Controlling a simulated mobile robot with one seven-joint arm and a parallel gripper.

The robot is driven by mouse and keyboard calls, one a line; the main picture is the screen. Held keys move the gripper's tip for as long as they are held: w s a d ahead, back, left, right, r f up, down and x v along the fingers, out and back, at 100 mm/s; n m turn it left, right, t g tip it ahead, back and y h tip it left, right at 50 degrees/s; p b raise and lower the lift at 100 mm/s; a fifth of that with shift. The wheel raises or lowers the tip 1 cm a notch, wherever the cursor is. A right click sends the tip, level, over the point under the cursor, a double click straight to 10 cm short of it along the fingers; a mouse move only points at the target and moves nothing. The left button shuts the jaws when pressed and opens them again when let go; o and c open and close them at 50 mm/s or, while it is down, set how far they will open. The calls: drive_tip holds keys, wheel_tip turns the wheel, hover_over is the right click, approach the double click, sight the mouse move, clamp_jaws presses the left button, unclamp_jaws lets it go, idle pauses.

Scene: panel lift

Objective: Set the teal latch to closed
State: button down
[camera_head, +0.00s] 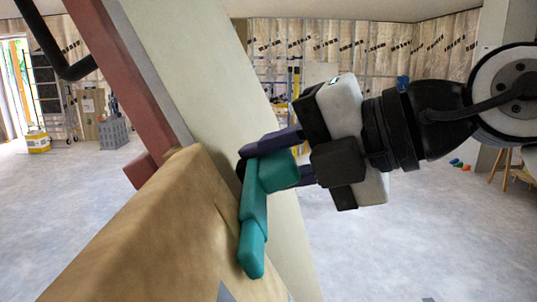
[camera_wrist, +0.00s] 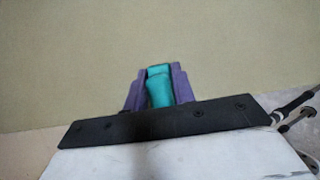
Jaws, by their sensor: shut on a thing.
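The teal latch (camera_head: 254,222) is on the pale panel (camera_head: 205,75), beside the upper edge of the brown board. Its arm slants down and slightly left in the head view, with the thicker hub at the top. My gripper (camera_head: 270,165) comes from the right with its purple fingers around the hub end. In the wrist view the latch (camera_wrist: 159,88) sits between the two purple fingers of my gripper (camera_wrist: 160,92), which are shut on it. The latch's mount and part of the hub are hidden by the fingers.
The brown board (camera_head: 165,235) fills the lower left, close to the latch. A dark red beam (camera_head: 125,80) and a black pipe (camera_head: 50,45) stand at upper left. Grey floor (camera_head: 420,240) lies open at right. A grey crate (camera_head: 113,132) stands far off.

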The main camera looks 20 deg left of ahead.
idle(0.4)
drive_tip(key=c, duration=1.3)
unclamp_jaws()
drive_tip(key=shift+d, duration=0.1)
drive_tip(key=b+v, duration=0.2)
drive_tip(key=v, duration=1.1)
drive_tip(key=shift+d, duration=0.35)
